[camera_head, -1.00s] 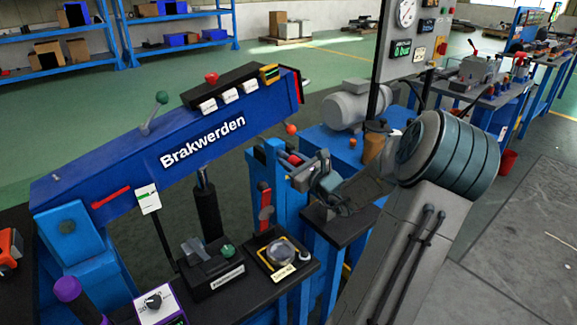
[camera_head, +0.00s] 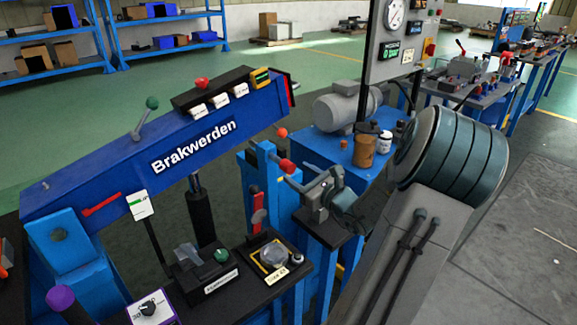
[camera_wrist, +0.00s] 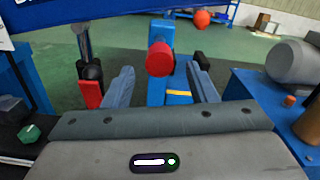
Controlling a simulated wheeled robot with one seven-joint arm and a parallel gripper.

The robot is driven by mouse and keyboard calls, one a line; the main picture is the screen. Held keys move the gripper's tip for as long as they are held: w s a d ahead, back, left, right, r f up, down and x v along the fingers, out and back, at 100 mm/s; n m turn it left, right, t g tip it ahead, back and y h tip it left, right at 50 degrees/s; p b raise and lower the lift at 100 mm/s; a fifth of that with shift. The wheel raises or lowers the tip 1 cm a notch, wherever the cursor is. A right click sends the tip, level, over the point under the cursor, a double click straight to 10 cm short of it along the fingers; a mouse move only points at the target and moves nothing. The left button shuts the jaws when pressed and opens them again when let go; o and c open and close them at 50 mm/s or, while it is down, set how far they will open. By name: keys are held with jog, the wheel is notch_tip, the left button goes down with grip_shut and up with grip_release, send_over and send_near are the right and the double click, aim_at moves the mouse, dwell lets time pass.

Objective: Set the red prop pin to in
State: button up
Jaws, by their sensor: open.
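The red prop pin (camera_head: 287,165) shows as a red round knob at a blue upright post (camera_head: 262,185) beside the long blue beam. In the wrist view its red end (camera_wrist: 160,58) faces me, in front of the blue post, nearly centred between my fingers. My gripper (camera_head: 298,172) is open, with one finger on either side of the pin's line. The fingers (camera_wrist: 160,78) hold nothing, and I see no clear contact with the knob. How far the pin sits in the post is hard to tell.
The blue Brakwerden beam (camera_head: 205,140) lies to the left. A red-handled lever (camera_head: 258,205) is left of the post; a black bench with a clear-domed button (camera_head: 273,256) stands below. A grey motor (camera_head: 345,107) and brown canister (camera_head: 364,150) are at right.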

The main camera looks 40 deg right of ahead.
aim_at(291, 169)
jog(key=s, duration=0.6)
jog(key=shift+s+p, duration=0.3)
jog(key=shift+s, duration=0.1)
jog(key=w+p, duration=0.1)
jog(key=w, duration=1.1)
